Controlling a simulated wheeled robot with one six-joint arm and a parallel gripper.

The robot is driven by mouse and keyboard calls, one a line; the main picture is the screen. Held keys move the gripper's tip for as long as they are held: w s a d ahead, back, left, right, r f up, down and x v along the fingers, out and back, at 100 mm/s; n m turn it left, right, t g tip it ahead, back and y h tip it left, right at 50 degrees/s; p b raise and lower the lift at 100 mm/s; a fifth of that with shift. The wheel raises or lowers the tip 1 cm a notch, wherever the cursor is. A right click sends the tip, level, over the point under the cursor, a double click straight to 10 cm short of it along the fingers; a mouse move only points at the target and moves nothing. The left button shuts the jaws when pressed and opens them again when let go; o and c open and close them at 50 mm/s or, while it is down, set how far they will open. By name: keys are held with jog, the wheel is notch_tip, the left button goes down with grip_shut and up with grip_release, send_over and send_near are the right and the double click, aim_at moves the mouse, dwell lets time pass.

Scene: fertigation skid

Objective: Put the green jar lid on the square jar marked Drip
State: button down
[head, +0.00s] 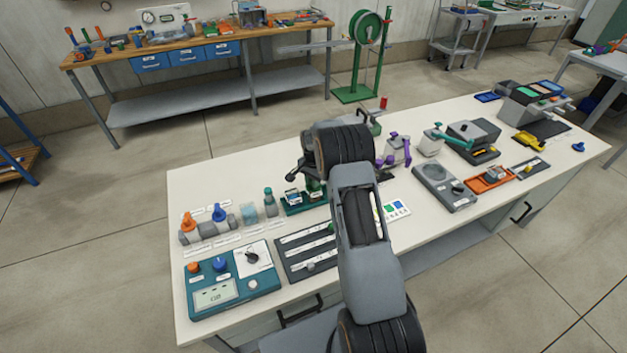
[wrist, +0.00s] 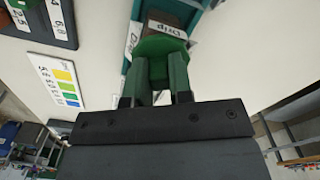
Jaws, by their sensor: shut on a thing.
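My gripper (wrist: 160,72) is shut on the green jar lid (wrist: 158,45), whose round disc shows beyond the fingers in the wrist view. The square jar marked Drip (wrist: 168,28) is right behind the lid there, with its white label and brownish body partly covered by it. I cannot tell whether the lid touches the jar. The jar stands at a teal rack (wrist: 206,22), which also shows in the head view (head: 292,209). In the head view my arm hides most of the gripper, the lid and the marked jar.
A teal control box (head: 232,287) and a dark slotted tray (head: 303,262) lie left of my arm. Small bottles and orange and blue valves (head: 218,213) stand behind them. A grey scale (head: 440,185) is to the right. Bare white bench lies along the front right.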

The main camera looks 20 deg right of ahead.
jog(key=c, duration=0.9)
grip_release()
jog(key=shift+c, duration=0.2)
jog(key=shift+r, duration=0.15)
jog(key=shift+r+p, duration=1.65)
jog(key=shift+r, duration=1.8)
